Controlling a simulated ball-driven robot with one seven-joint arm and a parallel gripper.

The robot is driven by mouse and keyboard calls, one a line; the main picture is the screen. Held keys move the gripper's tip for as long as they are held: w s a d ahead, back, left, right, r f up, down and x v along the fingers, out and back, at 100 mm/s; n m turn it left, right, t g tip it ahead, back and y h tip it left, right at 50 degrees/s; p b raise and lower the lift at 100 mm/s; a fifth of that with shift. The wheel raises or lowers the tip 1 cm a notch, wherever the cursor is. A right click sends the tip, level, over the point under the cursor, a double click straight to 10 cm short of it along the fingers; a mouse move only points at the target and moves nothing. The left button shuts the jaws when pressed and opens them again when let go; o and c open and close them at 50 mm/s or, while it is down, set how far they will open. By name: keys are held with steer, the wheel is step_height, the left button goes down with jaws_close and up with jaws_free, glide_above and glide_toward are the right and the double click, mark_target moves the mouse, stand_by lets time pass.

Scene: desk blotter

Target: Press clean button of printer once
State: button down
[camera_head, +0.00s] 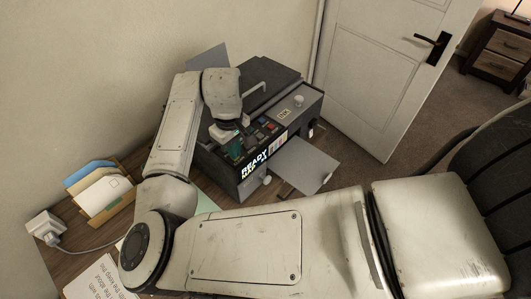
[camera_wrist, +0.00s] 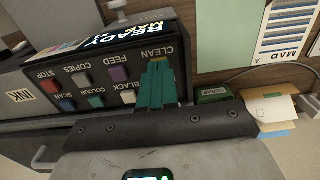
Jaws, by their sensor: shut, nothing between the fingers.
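The printer (camera_head: 232,181) is a dark box with a lit READY display (camera_head: 257,160) on its front. The wrist view shows its control panel (camera_wrist: 115,75) upside down, with several labelled coloured buttons. The CLEAN label (camera_wrist: 153,54) is at the panel's right end in that view. My gripper (camera_wrist: 160,62) has teal fingers, shut and empty, with tips at the CLEAN label. The fingers cover the place of the clean button, so it is hidden and I cannot tell whether they touch it. In the head view, my gripper (camera_head: 238,147) is over the panel's left part.
A purple FEED button (camera_wrist: 118,74) and white BLACK button (camera_wrist: 129,97) are close beside the fingers. A paper tray (camera_head: 303,164) sticks out from the printer's front. A letter holder (camera_head: 103,200) and white plug adapter (camera_head: 45,225) are at left. A door (camera_head: 385,70) stands behind.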

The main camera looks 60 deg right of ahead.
stand_by(0.4)
step_height(320, 180, up, 7)
steer(key=p, duration=0.7)
